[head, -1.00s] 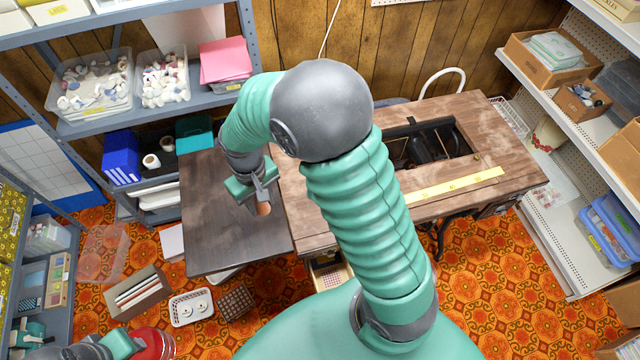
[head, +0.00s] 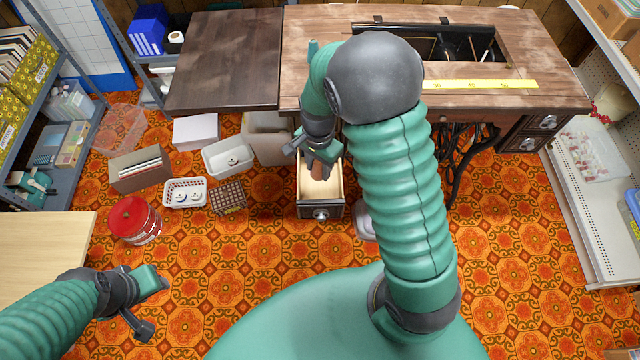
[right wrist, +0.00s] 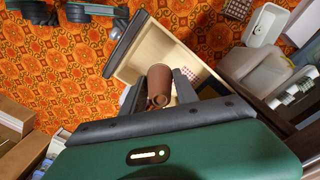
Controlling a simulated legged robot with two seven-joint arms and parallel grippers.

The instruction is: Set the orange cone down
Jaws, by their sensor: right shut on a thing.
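The orange cone (head: 318,171) is brownish-orange and sits in my right gripper (head: 322,160), which is shut on it. In the right wrist view the cone (right wrist: 158,82) shows between the two dark fingers, with a hollow end toward the camera. The gripper holds it over the open wooden drawer (head: 306,205) of the sewing table; I cannot tell whether the cone touches the drawer's bottom. The drawer (right wrist: 140,58) also shows behind the cone in the right wrist view. My left gripper (head: 152,308) is low at the left, away from the cone; its jaw state is unclear.
The sewing table (head: 330,40) stands above the drawer, with a dark side leaf (head: 225,65) at left. White baskets (head: 185,193), a brown crate (head: 228,198) and a red-lidded tin (head: 133,218) stand on the patterned floor. Shelving (head: 590,200) is at right.

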